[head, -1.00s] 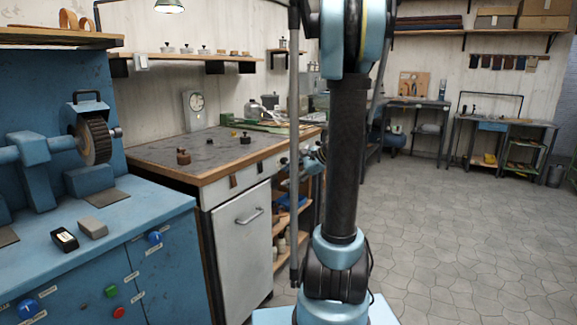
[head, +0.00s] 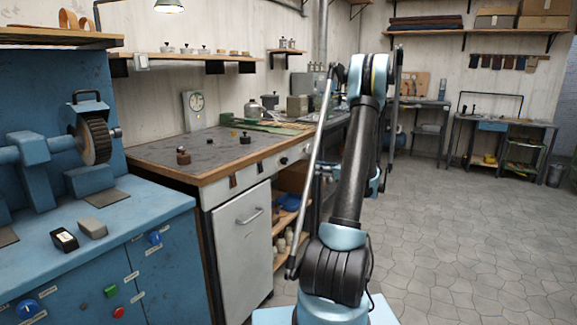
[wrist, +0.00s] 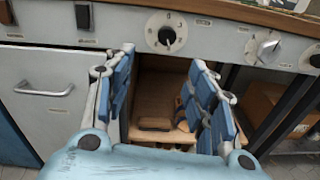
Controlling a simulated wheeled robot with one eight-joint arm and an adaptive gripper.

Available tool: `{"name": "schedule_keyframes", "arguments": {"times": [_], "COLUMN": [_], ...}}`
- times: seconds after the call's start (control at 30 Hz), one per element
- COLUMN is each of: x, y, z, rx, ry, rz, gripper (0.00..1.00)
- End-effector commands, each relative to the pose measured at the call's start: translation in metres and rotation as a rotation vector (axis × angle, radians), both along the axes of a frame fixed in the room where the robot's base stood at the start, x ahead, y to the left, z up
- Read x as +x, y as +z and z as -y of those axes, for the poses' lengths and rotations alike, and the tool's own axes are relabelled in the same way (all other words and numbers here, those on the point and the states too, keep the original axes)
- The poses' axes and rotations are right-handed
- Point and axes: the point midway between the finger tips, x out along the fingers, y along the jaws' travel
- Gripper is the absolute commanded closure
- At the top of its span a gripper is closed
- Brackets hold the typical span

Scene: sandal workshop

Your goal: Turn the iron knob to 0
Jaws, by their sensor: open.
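A dark round knob (wrist: 166,36) sits on a white dial with small marks around it, on the grey front panel under the bench top. The marks are too small for me to read the setting. I cannot tell from any label that it is the iron knob. In the head view a small dark knob (head: 284,160) shows on the same bench front. My gripper (wrist: 162,60) is open and empty, its blue-padded fingers spread below the dial and apart from it. In the head view my arm hides part of the bench front.
A metal lever-like switch (wrist: 268,47) is right of the dial, with another dark knob (wrist: 315,60) at the edge. A cabinet door with a handle (wrist: 44,90) is at left. Open shelves (wrist: 160,105) lie below the panel. The floor (head: 450,230) at right is clear.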

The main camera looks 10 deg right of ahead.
Motion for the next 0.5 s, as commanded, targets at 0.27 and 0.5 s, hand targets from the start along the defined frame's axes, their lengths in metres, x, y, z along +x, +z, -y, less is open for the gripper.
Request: {"name": "schedule_keyframes", "arguments": {"times": [0.27, 0.5], "x": [0.007, 0.028], "y": [-0.006, -0.006], "z": [0.011, -0.014], "rx": [0.067, 0.066], "ry": [-0.015, -0.012], "rz": [-0.012, -0.013], "gripper": [0.49, 0.49]}}
